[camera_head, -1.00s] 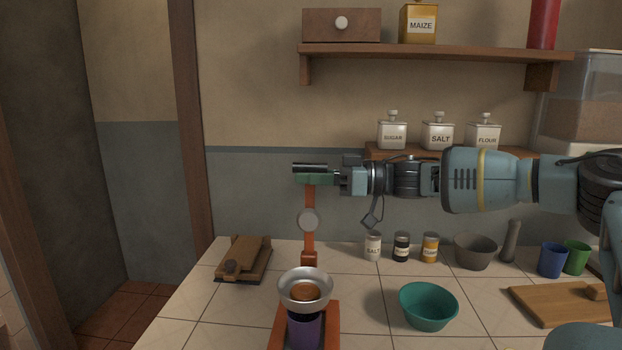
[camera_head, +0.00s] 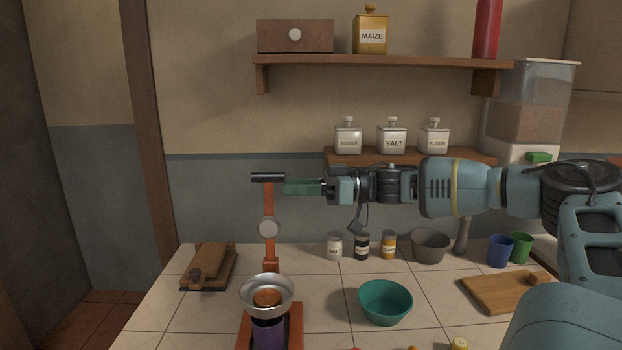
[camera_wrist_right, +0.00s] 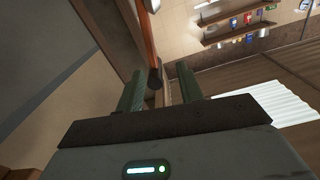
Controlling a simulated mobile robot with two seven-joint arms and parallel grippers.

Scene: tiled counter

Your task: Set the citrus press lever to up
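The orange-red citrus press (camera_head: 269,205) stands on the counter, with its upright arm and round grey disc above a metal bowl (camera_head: 267,293). Its lever points up, topped by a black bar handle (camera_head: 268,177). A purple cup (camera_head: 267,334) is under the bowl. My right gripper (camera_head: 287,187) is just right of the handle, level with it and slightly below. In the wrist view the right gripper's (camera_wrist_right: 160,69) two green fingers are apart, and the dark handle end (camera_wrist_right: 155,80) shows by the left finger; contact cannot be told. My left gripper is not in view.
A teal bowl (camera_head: 385,303), small jars (camera_head: 361,246), a grey mortar (camera_head: 430,246) and a cutting board (camera_head: 503,291) lie to the right. A wooden device (camera_head: 209,266) is at left. Shelves with canisters (camera_head: 392,140) are behind my arm.

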